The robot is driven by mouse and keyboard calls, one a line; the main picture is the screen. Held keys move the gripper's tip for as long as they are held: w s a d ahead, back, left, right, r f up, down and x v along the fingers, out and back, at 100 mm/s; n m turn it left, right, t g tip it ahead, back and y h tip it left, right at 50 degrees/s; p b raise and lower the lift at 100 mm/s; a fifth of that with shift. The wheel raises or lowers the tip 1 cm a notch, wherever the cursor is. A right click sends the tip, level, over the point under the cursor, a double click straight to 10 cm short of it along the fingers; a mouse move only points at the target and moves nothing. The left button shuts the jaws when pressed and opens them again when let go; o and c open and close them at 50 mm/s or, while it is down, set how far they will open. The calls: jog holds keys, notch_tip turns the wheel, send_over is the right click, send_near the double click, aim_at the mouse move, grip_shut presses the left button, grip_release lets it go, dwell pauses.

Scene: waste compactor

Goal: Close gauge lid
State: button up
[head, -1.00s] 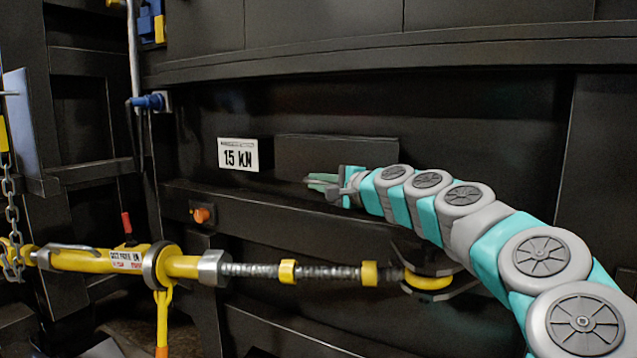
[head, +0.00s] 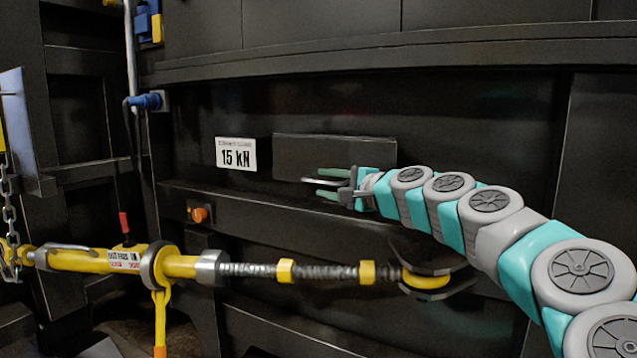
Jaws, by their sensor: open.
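A dark box-shaped cover (head: 325,155), which looks like the gauge lid, is on the black wall right of a white "15 kN" plate (head: 236,153). Whether it is fully shut cannot be told. My gripper (head: 318,184) is in front of the box's lower edge, pointing left. Its green-tipped fingers are apart and nothing is between them. Whether a finger touches the box cannot be told. Any gauge face is hidden.
A yellow tensioning rod (head: 190,267) runs across below, ending at a yellow wheel-like fitting (head: 427,280). An orange button (head: 200,215) sits on the ledge below the plate. A blue connector (head: 147,102) and chain (head: 9,200) are at left.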

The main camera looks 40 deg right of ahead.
jog(key=shift+s+r, duration=0.15)
jog(key=shift+s, duration=1.8)
jog(key=w+a+f+n+g+y+p, duration=0.1)
jog(key=a+n+g+y, duration=0.15)
jog(key=a, duration=0.55)
jog(key=w+a+f+n+g+y+p, duration=0.15)
jog(key=a+n, duration=0.25)
jog(key=a, duration=0.4)
jog(key=s+a+f+n+g+y+p, duration=0.1)
jog(key=s+a+f+n+g+p, duration=0.15)
jog(key=a, duration=0.45)
jog(key=s+a+f+n+g+p, duration=0.1)
jog(key=s+a+f+n+g, duration=0.2)
jog(key=a, duration=0.5)
jog(key=s+a+f+n+g+h+p, duration=0.25)
jog(key=s+a+f+n+g, duration=0.3)
jog(key=s+f, duration=0.55)
jog(key=s+d+f+n+g+h+p, duration=0.1)
jog(key=s+f+g, duration=0.1)
jog(key=s, duration=0.5)
jog(key=s+d+f+n+g+h+p, duration=0.1)
jog(key=s+f+g+h+p, duration=0.1)
jog(key=s, duration=0.4)
jog(key=shift+s+d+f, duration=0.35)
jog(key=shift+s+f, duration=0.05)
